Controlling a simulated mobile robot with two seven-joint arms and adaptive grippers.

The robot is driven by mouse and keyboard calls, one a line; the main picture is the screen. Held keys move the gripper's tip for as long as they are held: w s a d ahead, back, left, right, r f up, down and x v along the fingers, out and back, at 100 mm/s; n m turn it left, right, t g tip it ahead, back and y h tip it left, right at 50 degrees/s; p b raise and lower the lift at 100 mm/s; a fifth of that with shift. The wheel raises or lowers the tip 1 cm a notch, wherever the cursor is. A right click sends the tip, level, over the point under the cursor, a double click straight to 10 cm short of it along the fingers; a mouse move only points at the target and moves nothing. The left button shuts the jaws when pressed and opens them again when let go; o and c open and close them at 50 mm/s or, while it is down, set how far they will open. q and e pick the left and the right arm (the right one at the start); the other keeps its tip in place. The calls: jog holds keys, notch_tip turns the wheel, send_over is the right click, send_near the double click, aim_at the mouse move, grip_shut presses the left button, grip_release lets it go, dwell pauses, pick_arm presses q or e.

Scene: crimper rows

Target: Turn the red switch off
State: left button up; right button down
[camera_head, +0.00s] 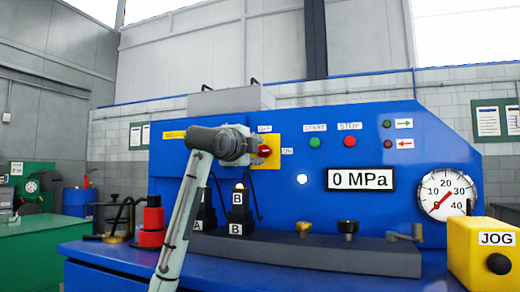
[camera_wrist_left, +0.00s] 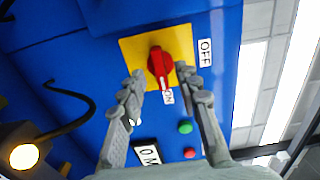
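The red switch (camera_head: 265,151) is a rotary knob on a yellow plate (camera_head: 268,139) on the blue machine's front. In the left wrist view the switch (camera_wrist_left: 160,62) has its handle pointing toward the ON label (camera_wrist_left: 168,96); the OFF label (camera_wrist_left: 205,52) is to the plate's right there. My left gripper (camera_head: 254,148) is just in front of the knob in the head view and partly covers the plate. In the left wrist view my left gripper (camera_wrist_left: 160,78) is open, with one finger on either side of the knob's handle and visible gaps. My right gripper is not in view.
Green START (camera_head: 315,142) and red STOP (camera_head: 350,141) buttons are right of the switch. A 0 MPa display (camera_head: 361,179) and round gauge (camera_head: 447,194) sit farther right. Crimper tools A and B (camera_head: 238,212) stand below; a yellow JOG box (camera_head: 485,250) is at front right.

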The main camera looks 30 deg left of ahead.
aim_at(262, 151)
pick_arm(q)
jog(key=shift+x, duration=1.15)
jog(key=shift+c, duration=0.3)
grip_shut()
jog(key=shift+n, duration=0.3)
jog(key=n, duration=0.3)
jog(key=shift+n, duration=0.4)
jog(key=n, duration=0.9)
jog(key=shift+n, duration=2.2)
